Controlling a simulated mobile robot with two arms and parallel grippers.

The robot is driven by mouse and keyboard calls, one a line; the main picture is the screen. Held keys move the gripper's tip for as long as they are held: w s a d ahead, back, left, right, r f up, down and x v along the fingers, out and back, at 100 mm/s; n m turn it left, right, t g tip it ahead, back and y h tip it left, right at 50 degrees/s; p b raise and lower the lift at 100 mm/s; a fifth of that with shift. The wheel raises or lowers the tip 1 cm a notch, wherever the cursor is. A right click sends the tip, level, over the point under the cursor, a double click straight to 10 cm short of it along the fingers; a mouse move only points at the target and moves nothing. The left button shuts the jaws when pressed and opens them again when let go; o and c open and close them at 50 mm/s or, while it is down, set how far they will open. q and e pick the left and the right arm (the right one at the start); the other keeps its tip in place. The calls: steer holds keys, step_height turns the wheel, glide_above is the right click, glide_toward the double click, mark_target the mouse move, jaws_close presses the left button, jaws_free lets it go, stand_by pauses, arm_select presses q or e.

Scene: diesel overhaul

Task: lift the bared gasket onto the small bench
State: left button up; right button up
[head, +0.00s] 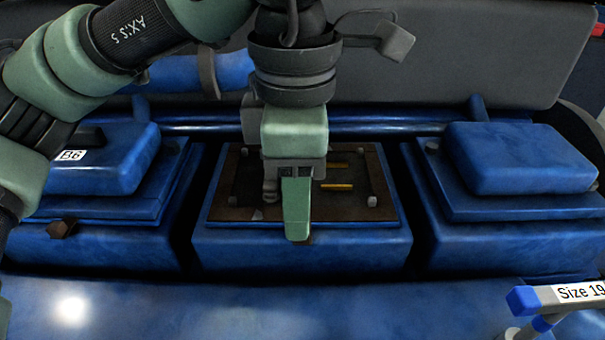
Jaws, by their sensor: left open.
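The bared gasket (385,207) is a thin brown rectangular sheet lying flat on top of the middle blue engine block. Its opening shows dark, with two brass-coloured rods inside. My left gripper (297,230) points down over the gasket's front edge and is open. One green finger shows, and it hides part of the front edge. Whether the fingers touch the gasket cannot be told. My right gripper is not in view. No small bench can be made out.
Blue covers sit on the neighbouring blocks, a left cover (95,165) marked B6 and a right cover (520,158). Blue pipes (400,127) run behind. A "Size 19" tool (560,297) stands at the lower right.

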arm_select(q)
step_height(320, 180, down, 4)
steer(key=shift+w+r+p, duration=0.1)
steer(key=shift+r+p, duration=0.1)
steer(key=shift+p, duration=0.5)
steer(key=shift+f, duration=0.25)
jaws_close()
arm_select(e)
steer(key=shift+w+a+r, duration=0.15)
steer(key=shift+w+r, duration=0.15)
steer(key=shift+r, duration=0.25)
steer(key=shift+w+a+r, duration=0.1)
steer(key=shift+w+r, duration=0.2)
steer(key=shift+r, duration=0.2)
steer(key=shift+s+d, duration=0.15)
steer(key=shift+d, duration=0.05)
